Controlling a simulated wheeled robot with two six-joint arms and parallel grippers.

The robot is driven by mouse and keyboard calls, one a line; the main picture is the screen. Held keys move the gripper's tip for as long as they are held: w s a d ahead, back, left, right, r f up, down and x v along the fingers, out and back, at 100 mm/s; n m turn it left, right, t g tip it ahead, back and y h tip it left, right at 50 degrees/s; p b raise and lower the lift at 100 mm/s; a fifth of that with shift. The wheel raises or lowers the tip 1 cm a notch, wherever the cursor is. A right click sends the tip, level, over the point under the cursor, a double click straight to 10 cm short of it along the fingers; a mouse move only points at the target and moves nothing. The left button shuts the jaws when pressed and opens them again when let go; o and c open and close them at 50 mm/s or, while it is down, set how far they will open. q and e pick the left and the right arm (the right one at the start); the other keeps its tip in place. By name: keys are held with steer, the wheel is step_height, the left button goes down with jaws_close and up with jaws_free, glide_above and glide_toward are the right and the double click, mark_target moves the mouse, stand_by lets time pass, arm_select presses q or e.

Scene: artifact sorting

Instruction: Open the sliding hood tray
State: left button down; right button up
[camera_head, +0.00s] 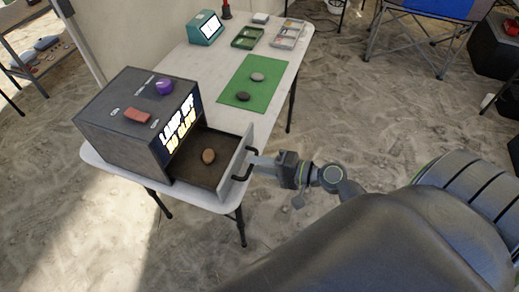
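The grey hood box (128,112) stands on the near end of the white table, with a lit text panel (180,128) on its front. Its sliding tray (238,152) is pulled well out at the front right. A brown oval stone (208,156) lies on the tray's dark floor. The tray front has a black handle (239,178). My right gripper (254,160) is at the handle from the right, with its fingers around the handle's middle and appearing shut on it. The fingertips are small and partly hide the bar. My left gripper is not in view.
On the hood top lie a purple object (164,86) and a reddish block (137,115). A green mat (261,90) with two stones is farther along the table (218,65). Behind are a green tray (247,37), a grey tray (288,33) and a teal device (205,27).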

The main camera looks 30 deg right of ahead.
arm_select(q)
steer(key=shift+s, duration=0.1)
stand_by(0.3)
